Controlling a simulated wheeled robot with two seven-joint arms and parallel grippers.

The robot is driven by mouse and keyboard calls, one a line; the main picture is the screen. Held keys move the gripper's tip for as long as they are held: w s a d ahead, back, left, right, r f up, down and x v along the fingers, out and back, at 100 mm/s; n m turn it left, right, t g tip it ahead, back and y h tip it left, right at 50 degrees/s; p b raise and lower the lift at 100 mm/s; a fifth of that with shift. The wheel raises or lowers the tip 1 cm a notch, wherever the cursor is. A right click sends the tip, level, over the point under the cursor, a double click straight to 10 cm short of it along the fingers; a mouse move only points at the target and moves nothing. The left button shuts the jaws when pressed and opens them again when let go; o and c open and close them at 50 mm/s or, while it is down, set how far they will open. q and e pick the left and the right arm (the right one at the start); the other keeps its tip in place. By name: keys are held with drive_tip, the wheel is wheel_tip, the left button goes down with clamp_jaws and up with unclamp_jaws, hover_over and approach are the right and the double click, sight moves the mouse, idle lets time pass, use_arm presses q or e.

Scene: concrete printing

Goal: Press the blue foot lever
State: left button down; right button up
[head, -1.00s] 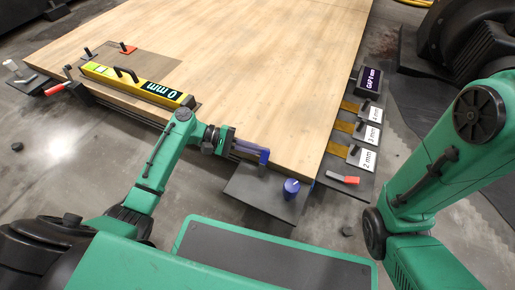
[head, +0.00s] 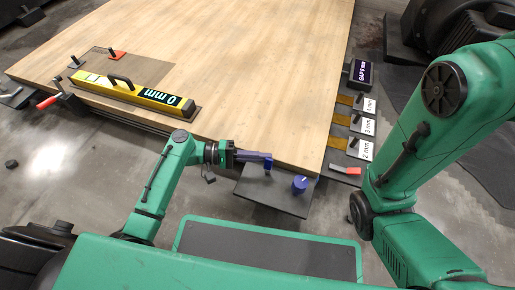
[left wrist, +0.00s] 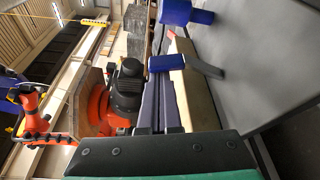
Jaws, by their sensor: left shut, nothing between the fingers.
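A blue piece on a short grey bar, which looks like the foot lever (head: 268,163), sits at the table's front edge in the head view. In the left wrist view its blue end (left wrist: 166,63) is just beyond my fingertips. My left gripper (head: 256,157) is shut and empty, its fingers pointing right at the blue piece. It also shows in the left wrist view (left wrist: 152,85). The fingertips are very close to the blue piece; I cannot tell whether they touch. My right arm is at the right; its gripper is out of view.
A dark plate (head: 262,197) with a blue round knob (head: 300,184) juts from the wooden table (head: 230,75). A yellow level (head: 135,93) reading 0 mm lies on the table's left. Gauge tabs and a gap display (head: 361,72) line the right edge.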

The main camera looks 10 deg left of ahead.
sight(250, 193)
use_arm(q)
drive_tip(key=shift+s+a+m+h, duration=0.15)
drive_tip(key=shift+s+m+h, duration=0.25)
drive_tip(key=shift+s+m, duration=0.7)
drive_tip(key=shift+s+a+f+p, duration=0.15)
drive_tip(key=shift+s+f+p, duration=0.1)
drive_tip(key=shift+s+p, duration=0.35)
drive_tip(key=shift+s+a+f+m+h, duration=0.1)
drive_tip(key=shift+s+f+m+h, duration=0.2)
drive_tip(key=shift+s+m, duration=0.4)
drive_tip(key=shift+s+a+f, duration=0.2)
drive_tip(key=shift+s+f, duration=0.7)
drive_tip(key=shift+f, duration=0.1)
drive_tip(key=shift+s+a+f, duration=0.1)
drive_tip(key=shift+s+f, duration=0.15)
drive_tip(key=shift+f, duration=0.2)
drive_tip(key=shift+s+f, duration=0.2)
drive_tip(key=shift+f, duration=0.25)
drive_tip(key=shift+s+f, duration=0.25)
drive_tip(key=shift+f, duration=0.05)
drive_tip(key=shift+a, duration=0.4)
drive_tip(key=s+a+p, duration=0.1)
drive_tip(key=a, duration=1.2)
drive_tip(key=shift+s+a+r, duration=0.15)
drive_tip(key=shift+s+a, duration=0.05)
drive_tip(key=shift+a, duration=0.1)
